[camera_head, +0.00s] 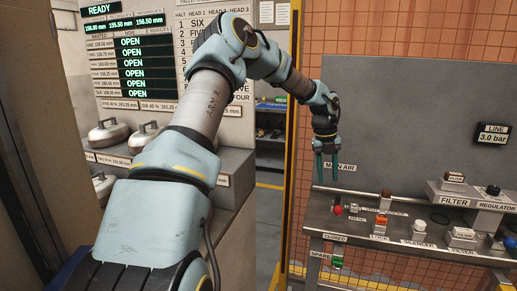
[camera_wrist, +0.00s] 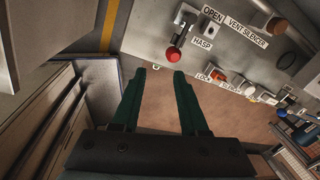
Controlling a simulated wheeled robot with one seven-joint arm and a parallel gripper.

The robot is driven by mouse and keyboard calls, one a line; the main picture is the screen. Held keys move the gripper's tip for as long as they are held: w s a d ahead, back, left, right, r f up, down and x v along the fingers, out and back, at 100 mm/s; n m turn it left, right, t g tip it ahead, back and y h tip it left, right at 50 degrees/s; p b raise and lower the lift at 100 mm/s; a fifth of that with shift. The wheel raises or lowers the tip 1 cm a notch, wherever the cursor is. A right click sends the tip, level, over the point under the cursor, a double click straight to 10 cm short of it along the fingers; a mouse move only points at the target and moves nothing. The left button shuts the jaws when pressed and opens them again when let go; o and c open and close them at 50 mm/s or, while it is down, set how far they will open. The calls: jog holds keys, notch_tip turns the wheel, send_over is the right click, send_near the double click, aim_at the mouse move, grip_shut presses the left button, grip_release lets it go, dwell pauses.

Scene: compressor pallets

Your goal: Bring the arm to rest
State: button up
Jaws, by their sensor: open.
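My gripper (camera_head: 327,168) hangs at the end of my raised arm, pointing down in front of the grey panel, above the left end of the bench. In the wrist view, its two green fingers (camera_wrist: 159,95) are apart with nothing between them. A red knob (camera_wrist: 171,54) lies just beyond the fingertips in that view, apart from them. The same red knob (camera_head: 338,210) shows on the bench below my gripper in the head view. My arm is bent, rising from the lower left and coming down at the right.
The bench (camera_head: 440,250) carries labelled fittings, including an orange lock (camera_head: 380,221) and a filter block (camera_head: 453,178). A yellow post (camera_head: 292,120) stands left of my gripper. A status board (camera_head: 130,60) and round metal pieces (camera_head: 109,133) are at the left.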

jog(key=s+a+n, duration=0.7)
jog(key=a+n, duration=0.4)
jog(key=s+a+r+n+t+y, duration=0.1)
jog(key=s+a+n, duration=0.6)
jog(key=a+n, duration=0.3)
jog(key=s+a+r+n+t, duration=0.1)
jog(key=s+a+n, duration=0.6)
jog(key=a+n, duration=0.4)
jog(key=n, duration=0.3)
jog(key=shift+s+a+r, duration=0.25)
jog(key=shift+a, duration=0.1)
